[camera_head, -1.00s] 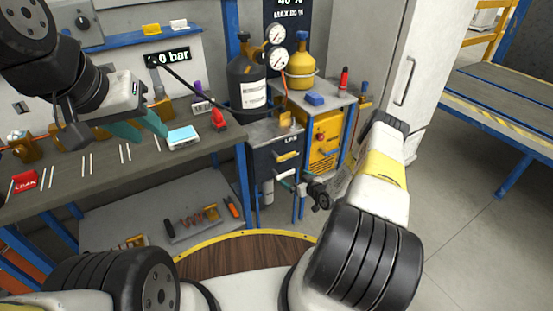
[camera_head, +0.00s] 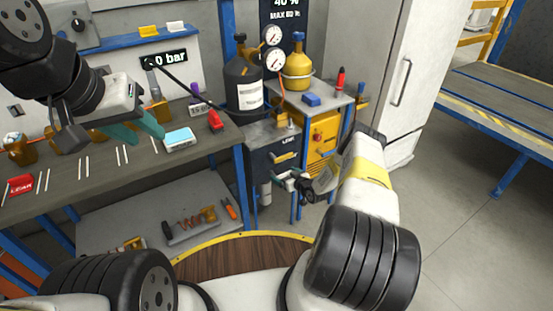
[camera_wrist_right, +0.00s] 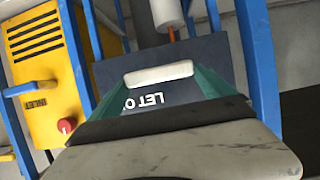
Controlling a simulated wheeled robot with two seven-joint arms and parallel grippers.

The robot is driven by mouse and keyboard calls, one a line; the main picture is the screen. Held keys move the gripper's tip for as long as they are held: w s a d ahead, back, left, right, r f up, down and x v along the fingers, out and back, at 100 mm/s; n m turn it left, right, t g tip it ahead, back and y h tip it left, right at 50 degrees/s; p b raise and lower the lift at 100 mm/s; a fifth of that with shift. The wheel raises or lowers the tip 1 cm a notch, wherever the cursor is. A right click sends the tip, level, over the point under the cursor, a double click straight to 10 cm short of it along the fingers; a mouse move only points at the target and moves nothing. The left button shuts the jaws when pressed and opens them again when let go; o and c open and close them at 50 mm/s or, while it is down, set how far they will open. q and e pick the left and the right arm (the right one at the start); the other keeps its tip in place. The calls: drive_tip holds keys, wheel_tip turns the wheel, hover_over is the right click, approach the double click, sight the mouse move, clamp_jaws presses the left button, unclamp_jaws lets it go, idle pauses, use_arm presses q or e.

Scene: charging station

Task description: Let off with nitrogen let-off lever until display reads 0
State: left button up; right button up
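In the right wrist view, a pale let-off lever handle (camera_wrist_right: 158,74) stands out from a dark panel (camera_wrist_right: 203,62) with upside-down "LET O…" lettering. My right gripper (camera_wrist_right: 150,82) has its teal fingers apart on either side of the handle; I cannot tell whether they touch it. In the head view my right gripper (camera_head: 281,177) is low in front of the dark cabinet (camera_head: 262,163), and the lever is hard to make out. The display (camera_head: 165,57) on the back wall reads 0 bar. My left gripper (camera_head: 150,134) is open and empty above the workbench.
The workbench (camera_head: 105,165) on the left holds small items. The floor at right (camera_head: 455,220) is clear.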

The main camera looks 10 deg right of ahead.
drive_tip(key=c, duration=0.9)
